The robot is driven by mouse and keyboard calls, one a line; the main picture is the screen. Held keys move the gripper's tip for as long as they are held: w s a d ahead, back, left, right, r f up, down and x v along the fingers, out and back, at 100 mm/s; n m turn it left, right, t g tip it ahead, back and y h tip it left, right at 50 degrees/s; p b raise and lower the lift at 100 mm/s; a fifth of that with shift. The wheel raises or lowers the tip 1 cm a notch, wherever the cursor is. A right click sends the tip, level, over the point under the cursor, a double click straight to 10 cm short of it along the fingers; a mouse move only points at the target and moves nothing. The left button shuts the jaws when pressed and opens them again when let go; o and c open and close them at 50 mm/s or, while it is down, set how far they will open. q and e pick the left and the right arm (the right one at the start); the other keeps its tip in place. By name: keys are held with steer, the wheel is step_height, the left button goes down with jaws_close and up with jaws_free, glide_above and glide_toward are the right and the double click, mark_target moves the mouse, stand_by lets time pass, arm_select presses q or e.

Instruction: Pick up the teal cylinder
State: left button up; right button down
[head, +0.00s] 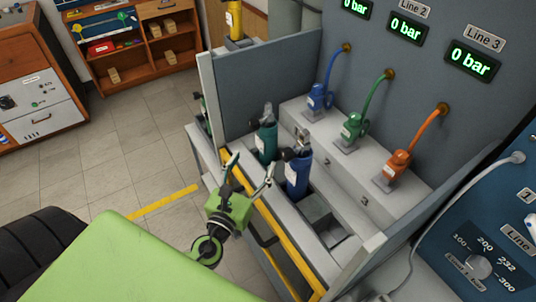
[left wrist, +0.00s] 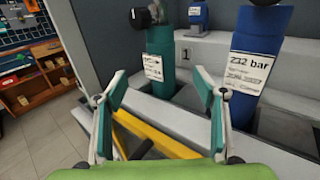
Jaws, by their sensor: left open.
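The teal cylinder (head: 267,140) stands upright at the left of the bench's front row, with a black valve on top and a white label. It also shows in the left wrist view (left wrist: 160,42), beyond the fingers and roughly between them. A blue cylinder (head: 298,172) stands just to its right; its label in the left wrist view (left wrist: 262,57) reads 232 bar. My left gripper (head: 251,168) is open and empty, in front of the bench's yellow-striped edge and apart from the teal cylinder. Its fingers show in the left wrist view (left wrist: 160,92). My right gripper is not in view.
An empty recess (head: 321,218) lies right of the blue cylinder. Blue (head: 319,99), green (head: 354,126) and orange (head: 397,164) regulators with hoses sit behind. A grey side panel (head: 207,100) stands left of the teal cylinder. Open floor lies at left.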

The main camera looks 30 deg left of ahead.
mark_target(263, 144)
arm_select(q)
steer(key=w, duration=0.4)
steer(key=w+p, duration=0.1)
steer(key=w, duration=0.1)
steer(key=shift+a, duration=0.4)
steer(key=shift+w+a+f+p, duration=0.1)
steer(key=shift+w+a+p, duration=0.05)
steer(key=shift+w, duration=0.8)
steer(key=shift+w+a+f+p, duration=0.1)
steer(key=shift+w+p, duration=0.1)
steer(key=shift+w, duration=0.75)
steer(key=shift+w+a+f+p, duration=0.1)
steer(key=shift+w+a+p, duration=0.05)
steer(key=shift+w, duration=0.8)
steer(key=shift+r, duration=0.1)
steer(key=shift+c, duration=0.4)
steer(key=c, duration=1.3)
steer(key=shift+r, duration=0.15)
steer(key=shift+c, duration=0.4)
